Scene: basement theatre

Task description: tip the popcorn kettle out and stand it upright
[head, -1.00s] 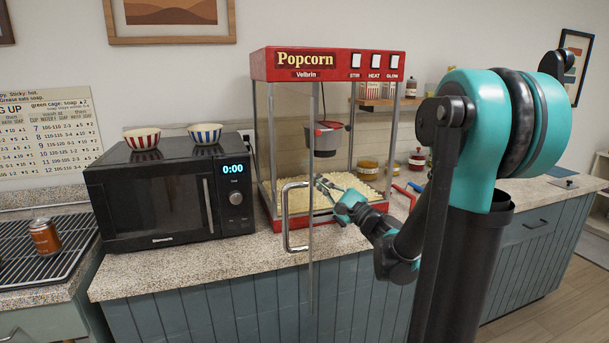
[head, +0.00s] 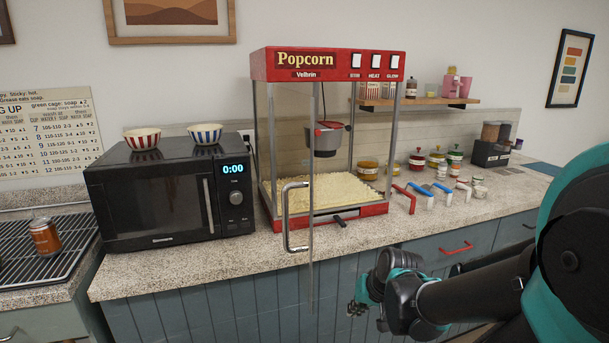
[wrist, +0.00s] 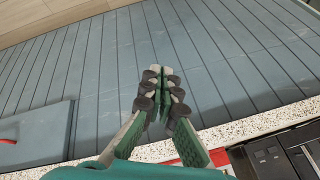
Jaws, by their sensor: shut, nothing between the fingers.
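The popcorn machine (head: 327,62) stands on the counter, with a red top and base and its glass door swung open toward the front. The kettle (head: 326,139) hangs inside, upright as far as I can see, with a red part on its rim. A bed of popcorn (head: 322,192) covers the machine's floor. My gripper (head: 358,308) is below the counter edge, in front of the blue cabinet and well clear of the machine. In the wrist view my gripper (wrist: 160,72) has its fingers together with nothing between them.
The open door's handle (head: 287,217) juts over the counter's front. A black microwave (head: 165,197) with two striped bowls stands left. Scoops (head: 419,195) and several jars (head: 437,157) sit right of the machine. A red drawer handle (head: 456,248) sticks out below.

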